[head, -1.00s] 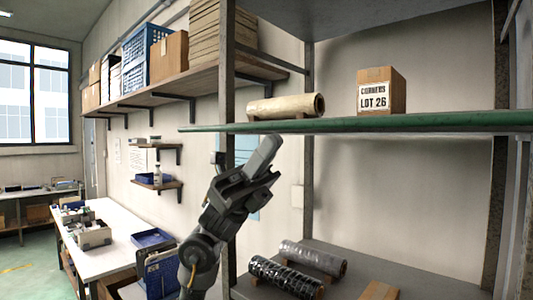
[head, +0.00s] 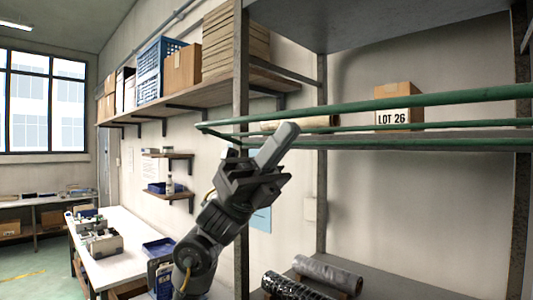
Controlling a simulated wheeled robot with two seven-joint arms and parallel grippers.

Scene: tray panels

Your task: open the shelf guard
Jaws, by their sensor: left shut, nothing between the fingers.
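The shelf guard (head: 370,107) is a green frame of several long bars along the front of the middle shelf. Its upper bar stands clear above the shelf edge, passes in front of the left post and crosses the box's face. Its lower bars run near the shelf edge. My left gripper (head: 277,145) is shut and empty, fingers pointing up and right, in front of the guard's left part. It hides part of the lower bars; I cannot tell whether it touches them. My right gripper is not in view.
Wrapped rolls (head: 330,272) lie on the lower shelf. A grey post (head: 241,75) rises beside my gripper. A white workbench (head: 125,250) is at left.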

